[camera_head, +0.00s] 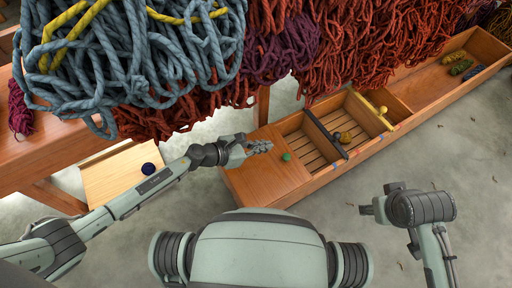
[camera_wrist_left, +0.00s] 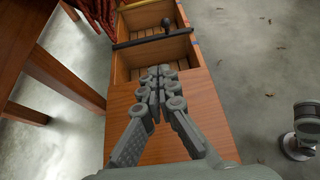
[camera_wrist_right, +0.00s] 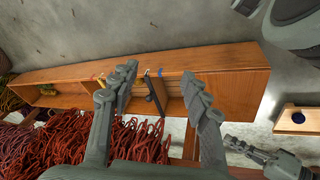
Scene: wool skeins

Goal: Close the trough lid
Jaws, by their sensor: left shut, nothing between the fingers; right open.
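The long wooden trough (camera_head: 343,163) runs from the lower middle to the upper right in the head view. A flat wooden panel with a green knob (camera_head: 286,157), which looks like the lid, covers its near left end; the slatted compartments beyond it are open. My left gripper (camera_head: 268,146) is shut and empty over this panel, close to the knob; I cannot tell whether it touches. In the left wrist view its fingers (camera_wrist_left: 162,78) hide the knob. My right gripper (camera_head: 364,209) is open and empty, over the floor in front of the trough; its fingers show in the right wrist view (camera_wrist_right: 160,82).
Hanging blue and red wool (camera_head: 140,60) crowds the space above. Floor in front is clear.

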